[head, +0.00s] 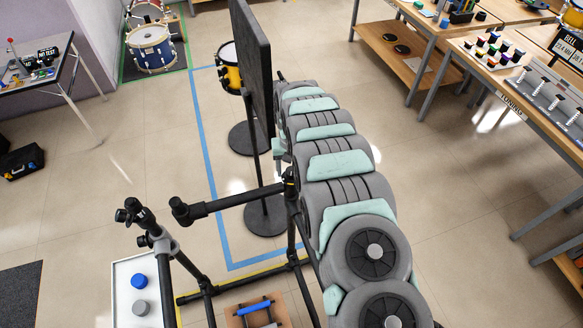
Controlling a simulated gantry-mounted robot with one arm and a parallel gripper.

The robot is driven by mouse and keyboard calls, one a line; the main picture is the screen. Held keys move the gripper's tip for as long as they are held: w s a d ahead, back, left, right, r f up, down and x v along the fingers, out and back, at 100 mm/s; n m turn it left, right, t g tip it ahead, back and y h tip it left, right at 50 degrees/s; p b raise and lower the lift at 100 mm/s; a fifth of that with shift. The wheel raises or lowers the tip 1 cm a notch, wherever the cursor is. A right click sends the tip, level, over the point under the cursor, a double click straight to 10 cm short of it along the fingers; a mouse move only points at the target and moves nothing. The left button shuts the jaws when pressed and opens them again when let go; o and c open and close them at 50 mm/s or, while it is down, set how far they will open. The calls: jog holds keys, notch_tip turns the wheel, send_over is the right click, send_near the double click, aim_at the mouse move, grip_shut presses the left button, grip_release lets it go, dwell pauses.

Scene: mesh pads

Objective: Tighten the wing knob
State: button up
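A black tubular rack (238,200) stands at the lower middle. A black clamp-like fitting (133,212) sits at the top of its left upright, with a grey collar (163,242) just below. A small wing knob may be part of this fitting, but it is too small to tell, and I cannot tell how tight it is. My grey and mint arm runs from the lower right up to the upper middle, past the rack's right side, and covers part of it. I cannot make out my gripper or its fingers.
A dark upright panel (253,62) stands beside my arm, with a yellow drum (231,72) behind it. A white tray (119,275) holds a blue and a grey round piece. Workbenches line the right. Blue tape (212,180) marks the floor; open floor lies left.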

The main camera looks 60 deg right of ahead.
grip_shut()
dwell(0.4)
jog(key=shift+m, duration=0.3)
jog(key=shift+a+f+m+b, duration=0.1)
jog(key=shift+m+b, duration=0.45)
jog(key=shift+m, duration=0.35)
jog(key=m+b, duration=0.1)
jog(key=m, duration=0.3)
jog(key=m+b, duration=0.1)
jog(key=m, duration=0.2)
jog(key=shift+m+b, duration=0.95)
jog(key=shift+m, duration=0.15)
